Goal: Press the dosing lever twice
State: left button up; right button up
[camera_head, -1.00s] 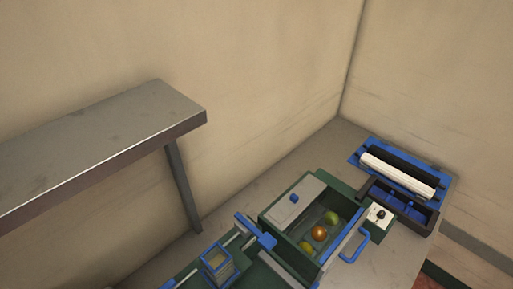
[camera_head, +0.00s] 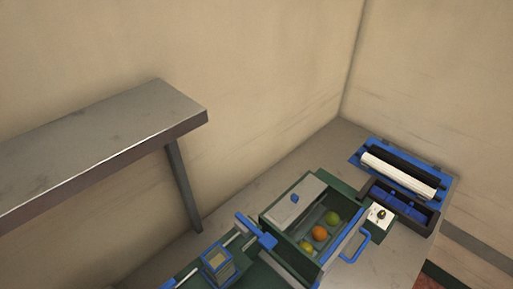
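A green machine (camera_head: 268,229) with an open bin stands on the table at the lower middle. A blue lever-like bar (camera_head: 256,232) slants across its left side; I cannot tell for sure whether this is the dosing lever. A blue looped handle (camera_head: 356,246) is on the bin's right side. In the bin lie a green fruit (camera_head: 332,217), an orange fruit (camera_head: 320,232) and a yellowish fruit (camera_head: 305,247). A small box with a white top and dark knob (camera_head: 379,215) stands right of the bin. Neither of my grippers is in view.
A blue tray with a white roll (camera_head: 398,174) and a dark open box (camera_head: 402,204) lie at the table's back right. A blue square frame (camera_head: 217,262) stands at the lower left. A metal shelf (camera_head: 95,150) juts out at the left. Walls close off the back.

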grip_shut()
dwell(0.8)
